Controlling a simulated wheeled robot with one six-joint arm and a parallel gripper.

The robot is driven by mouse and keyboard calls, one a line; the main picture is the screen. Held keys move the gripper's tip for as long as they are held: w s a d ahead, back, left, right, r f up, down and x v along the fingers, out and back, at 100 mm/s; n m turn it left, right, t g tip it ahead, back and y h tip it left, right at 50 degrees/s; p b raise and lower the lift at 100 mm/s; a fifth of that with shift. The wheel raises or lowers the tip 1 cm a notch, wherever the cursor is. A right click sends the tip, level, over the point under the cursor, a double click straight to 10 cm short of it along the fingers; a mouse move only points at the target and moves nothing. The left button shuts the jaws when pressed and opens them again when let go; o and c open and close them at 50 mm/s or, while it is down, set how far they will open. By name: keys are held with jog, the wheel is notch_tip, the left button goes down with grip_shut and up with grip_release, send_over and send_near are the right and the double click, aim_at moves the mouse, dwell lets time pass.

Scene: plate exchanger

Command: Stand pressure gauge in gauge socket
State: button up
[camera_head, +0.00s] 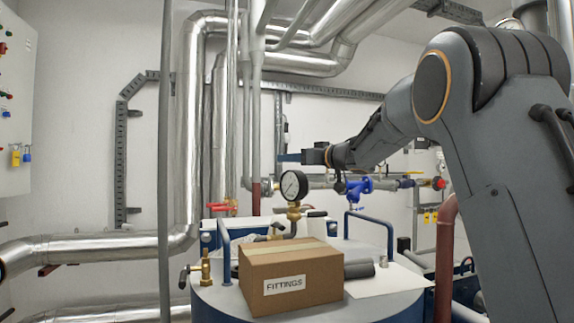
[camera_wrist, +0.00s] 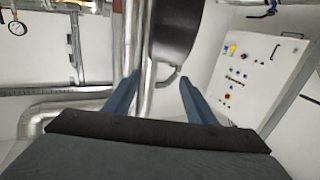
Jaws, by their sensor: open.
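A pressure gauge (camera_head: 294,186) with a black rim and white dial stands upright behind the cardboard box in the head view. Below it is a brass fitting (camera_head: 293,213); I cannot tell whether this is the gauge socket. Another brass fitting (camera_head: 205,267) with a side handle stands on the tank top, left of the box. My gripper (camera_head: 282,157) is above the black-rimmed gauge in the picture, apart from it. The wrist view shows its two blue fingers (camera_wrist: 160,80) spread, with nothing between them. The black-rimmed gauge is not clearly identifiable in the wrist view.
A cardboard box (camera_head: 291,277) labelled FITTINGS and a dark cylinder (camera_head: 359,269) lie on the tank top (camera_head: 228,300). Blue rails (camera_head: 391,240) rise at its sides. Pipes and a blue valve (camera_head: 358,187) are behind. A control cabinet (camera_wrist: 250,75) shows in the wrist view.

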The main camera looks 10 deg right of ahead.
jog(key=b+v, duration=0.1)
jog(key=v, duration=0.7)
jog(key=shift+s, duration=0.1)
